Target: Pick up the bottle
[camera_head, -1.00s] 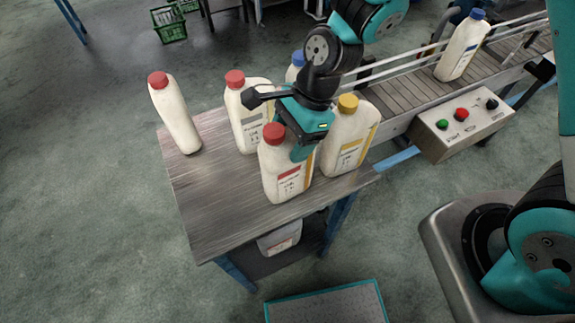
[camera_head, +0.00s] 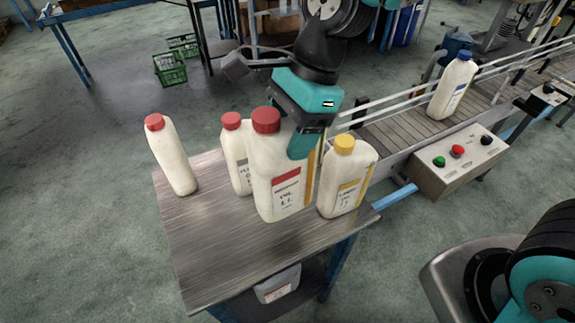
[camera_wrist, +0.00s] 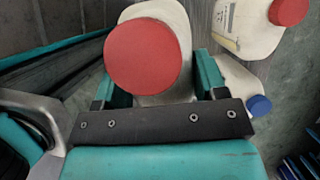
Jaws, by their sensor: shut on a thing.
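My gripper (camera_head: 302,143) is shut on a white oil bottle with a red cap (camera_head: 278,180) and a red-striped label. The bottle is upright and seems held above the metal table (camera_head: 225,265), in front of the other bottles. In the wrist view its red cap (camera_wrist: 143,56) is large and close, with the teal fingers on both sides of the bottle body. The bottle's far side is hidden by the gripper in the head view.
A yellow-capped bottle (camera_head: 347,180) stands close at the right. Red-capped bottles stand behind (camera_head: 237,155) and at the far left (camera_head: 172,158). A blue cap (camera_wrist: 259,105) shows in the wrist view. A conveyor (camera_head: 400,130) with a blue-capped bottle (camera_head: 453,88) and a button box (camera_head: 458,160) lie right.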

